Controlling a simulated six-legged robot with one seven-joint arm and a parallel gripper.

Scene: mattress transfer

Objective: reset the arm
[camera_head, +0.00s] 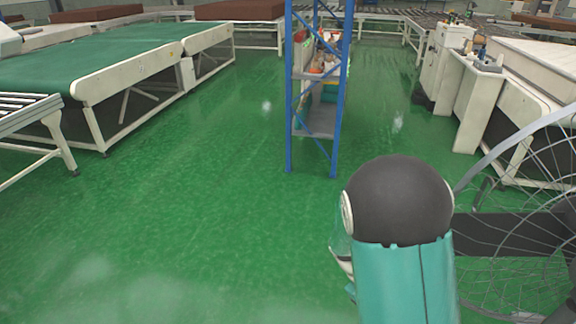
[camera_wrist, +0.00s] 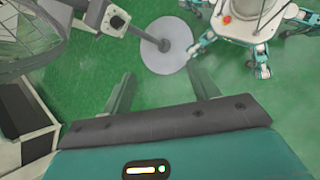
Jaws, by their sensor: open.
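My gripper (camera_wrist: 164,76) shows in the wrist view with its two dark fingers spread apart and nothing between them. It points over green floor, with a round grey base beyond the fingertips. In the head view my arm, teal with a dark rounded joint, rises at the lower right. The gripper itself cannot be made out in that view. My own white and teal body and legs show at the top right of the wrist view.
A large wire-caged fan (camera_head: 520,210) stands close right of my arm; its round base (camera_wrist: 168,48) shows in the wrist view. A blue-framed shelf (camera_head: 338,95) stands ahead. A green conveyor (camera_head: 100,60) is left, white machines (camera_head: 480,95) right. The middle floor is clear.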

